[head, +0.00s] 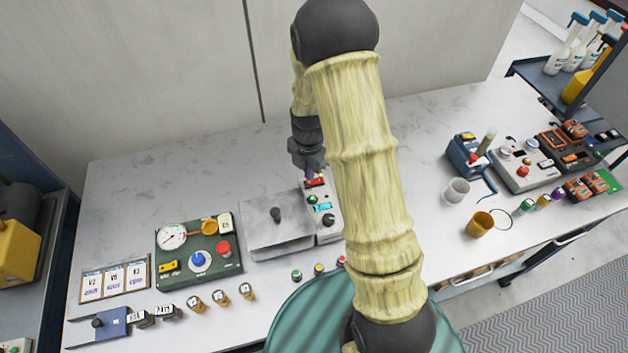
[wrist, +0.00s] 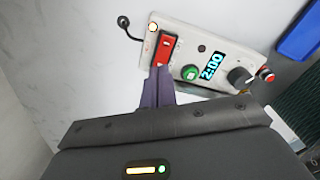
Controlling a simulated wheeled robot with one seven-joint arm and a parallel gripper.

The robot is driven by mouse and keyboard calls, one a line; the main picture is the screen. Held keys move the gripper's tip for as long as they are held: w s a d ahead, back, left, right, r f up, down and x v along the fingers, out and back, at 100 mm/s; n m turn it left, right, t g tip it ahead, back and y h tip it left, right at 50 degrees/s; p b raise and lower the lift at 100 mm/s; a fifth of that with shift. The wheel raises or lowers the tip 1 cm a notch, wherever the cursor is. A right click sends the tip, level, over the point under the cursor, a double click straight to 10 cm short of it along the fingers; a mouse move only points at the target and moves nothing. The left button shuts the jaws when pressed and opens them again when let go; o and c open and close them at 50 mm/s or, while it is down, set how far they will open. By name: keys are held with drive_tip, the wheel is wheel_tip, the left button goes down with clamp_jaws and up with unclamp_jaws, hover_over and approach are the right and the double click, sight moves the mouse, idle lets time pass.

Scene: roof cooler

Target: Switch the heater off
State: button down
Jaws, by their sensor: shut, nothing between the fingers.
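The heater's grey control panel (head: 335,238) stands beside a metal-lidded box (head: 270,238) on the bench. It also shows in the wrist view (wrist: 222,45). In the head view my gripper (head: 311,174) is just above the switch.
A green gauge panel (head: 190,280) stands left of the box. Several small vials (head: 220,298) and buttons lie in front. A beaker (head: 457,190), an amber cup (head: 480,224) and other devices (head: 520,165) are to the right. The bench behind the box is clear.

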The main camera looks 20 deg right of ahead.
drive_tip(key=shift+f+b, duration=0.65)
drive_tip(key=shift+f, duration=0.3)
idle(0.6)
drive_tip(key=shift+r+p, duration=2.75)
drive_tip(key=shift+r, duration=0.85)
drive_tip(key=s+r+m+t, duration=0.2)
drive_tip(key=s+r+m, duration=1)
drive_tip(key=m, duration=1.2)
drive_tip(key=s, duration=0.3)
drive_tip(key=shift+s+r+t, duration=0.15)
drive_tip(key=shift+r+t, duration=0.15)
drive_tip(key=shift+r, duration=0.1)
